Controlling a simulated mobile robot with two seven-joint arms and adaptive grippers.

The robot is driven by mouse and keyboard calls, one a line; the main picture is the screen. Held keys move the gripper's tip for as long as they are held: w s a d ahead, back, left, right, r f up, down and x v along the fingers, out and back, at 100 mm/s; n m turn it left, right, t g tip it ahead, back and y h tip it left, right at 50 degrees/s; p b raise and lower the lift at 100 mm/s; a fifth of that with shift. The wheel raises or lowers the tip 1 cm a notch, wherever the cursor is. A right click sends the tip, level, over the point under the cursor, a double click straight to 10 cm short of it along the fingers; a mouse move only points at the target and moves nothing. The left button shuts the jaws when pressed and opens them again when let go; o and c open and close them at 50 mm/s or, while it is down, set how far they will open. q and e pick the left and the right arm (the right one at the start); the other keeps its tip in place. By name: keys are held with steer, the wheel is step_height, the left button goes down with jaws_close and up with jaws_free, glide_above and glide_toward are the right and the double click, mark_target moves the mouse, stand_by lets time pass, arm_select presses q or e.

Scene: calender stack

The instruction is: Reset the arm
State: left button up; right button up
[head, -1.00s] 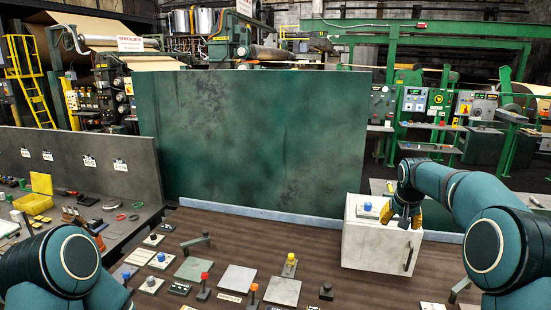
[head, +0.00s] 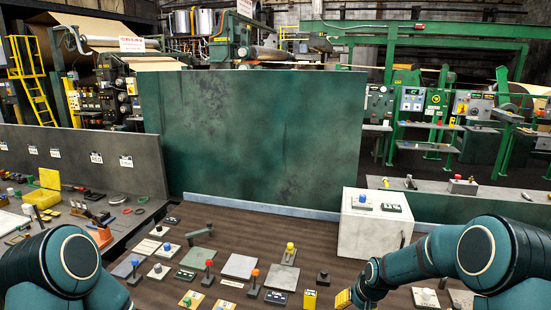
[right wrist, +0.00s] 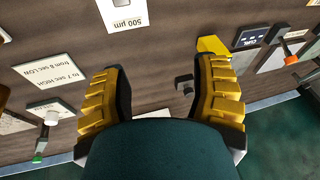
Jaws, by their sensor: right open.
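My right arm comes in from the right in the head view. Its gripper (head: 346,298) is low over the front of the brown table, left of the white box (head: 370,230) and clear of it. In the right wrist view the two yellow-padded fingers of my right gripper (right wrist: 160,85) are spread wide with nothing between them, above the brown tabletop (right wrist: 150,50). A small dark knob (right wrist: 185,84) on the table shows between the fingers. My left arm's rounded joint (head: 72,258) shows at the lower left; the left gripper is not seen.
Several levers, buttons and plates stand on the table, among them a yellow-topped lever (head: 290,254), a red-topped lever (head: 209,272) and a yellow block (head: 309,299). A tall green panel (head: 255,135) closes off the back. A yellow bin (head: 42,198) is on the left bench.

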steer(key=s+a+f+y, duration=0.1)
steer(key=s+a+f, duration=0.25)
steer(key=s, duration=0.55)
steer(key=s+a+f+g, duration=0.1)
steer(key=s+a+f, duration=0.25)
steer(key=s, duration=0.45)
steer(key=s+a+f+y, duration=0.1)
steer(key=s+a+f, duration=0.3)
steer(key=s, duration=0.5)
step_height(320, 180, down, 10)
steer(key=a+b, duration=0.1)
steer(key=b, duration=0.9)
steer(key=shift+w, duration=0.15)
